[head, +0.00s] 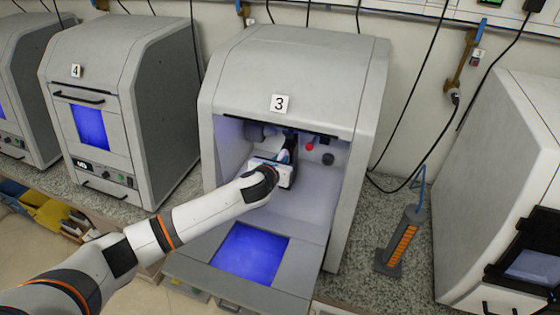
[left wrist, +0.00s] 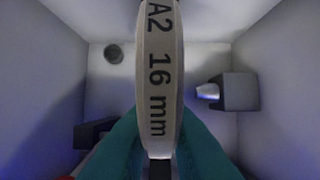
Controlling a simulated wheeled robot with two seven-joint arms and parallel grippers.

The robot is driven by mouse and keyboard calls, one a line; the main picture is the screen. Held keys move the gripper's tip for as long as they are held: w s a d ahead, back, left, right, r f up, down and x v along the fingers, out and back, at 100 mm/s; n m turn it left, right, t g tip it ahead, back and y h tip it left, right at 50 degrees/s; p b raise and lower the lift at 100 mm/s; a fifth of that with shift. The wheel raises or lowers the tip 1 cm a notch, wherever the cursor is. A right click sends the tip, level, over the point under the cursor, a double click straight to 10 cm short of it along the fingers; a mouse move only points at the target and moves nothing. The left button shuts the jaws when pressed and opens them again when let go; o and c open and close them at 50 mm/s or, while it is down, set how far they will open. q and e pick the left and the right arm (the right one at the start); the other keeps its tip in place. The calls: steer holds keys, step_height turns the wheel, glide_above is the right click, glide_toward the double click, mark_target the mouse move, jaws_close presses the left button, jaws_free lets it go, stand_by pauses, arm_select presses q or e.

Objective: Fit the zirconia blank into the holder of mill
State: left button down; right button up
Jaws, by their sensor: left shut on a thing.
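The mill (head: 225,95) labelled 3 stands in the middle of the head view with its front door (head: 290,275) folded down. My left gripper (head: 286,158) is inside its chamber, shut on the zirconia blank. In the left wrist view the blank (left wrist: 160,70) is a pale disc seen edge-on and upright, marked "A2 16 mm", between the teal fingers (left wrist: 160,150). A dark part shows just below the blank's lower edge; I cannot tell whether they touch. The holder is not clearly seen, largely hidden by the gripper and blank. My right gripper is not in view.
Inside the chamber, a grey block with a bright tip (left wrist: 235,92) sits at the right and a round dark port (left wrist: 113,53) on the back wall. Mill 4 (head: 110,65) stands left. An orange-striped tool stand (head: 400,245) and another machine (head: 500,170) stand right.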

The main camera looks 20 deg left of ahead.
arm_select(q)
steer(key=shift+r+p, duration=0.15)
steer(key=shift+p, duration=0.15)
steer(key=shift+p, duration=0.6)
stand_by(1.2)
steer(key=shift+b+x, duration=0.65)
steer(key=shift+x, duration=0.95)
steer(key=c, duration=1.3)
jaws_free()
steer(key=shift+r, duration=0.1)
steer(key=shift+c, duration=0.2)
steer(key=shift+s, duration=0.1)
steer(key=b+v, duration=0.2)
steer(key=v, duration=1)
